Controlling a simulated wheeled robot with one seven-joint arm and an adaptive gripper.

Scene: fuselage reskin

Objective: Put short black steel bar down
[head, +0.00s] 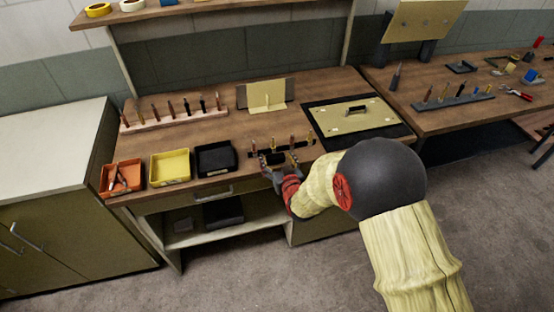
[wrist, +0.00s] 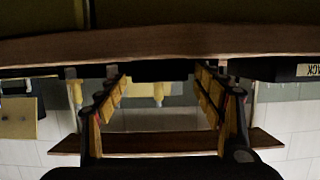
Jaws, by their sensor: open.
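A short black steel bar (head: 283,154) lies on the wooden workbench near its front edge, with several copper and brass pins upright around it. My gripper (head: 277,163) is at the bench's front edge, its fingers reaching in toward the bar. In the wrist view, which looks upside down, the gripper (wrist: 160,76) has its two fingers wide apart, with a dark strip across the gap near the fingertips. I cannot tell whether the fingers touch the bar. My gripper and wrist hide part of the bench front.
An orange bin (head: 122,177), a yellow bin (head: 170,167) and a black bin (head: 216,159) stand left of my gripper. A yellow panel (head: 352,117) on a black mat lies to the right. A wooden rack (head: 172,117) of tools stands behind the bins.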

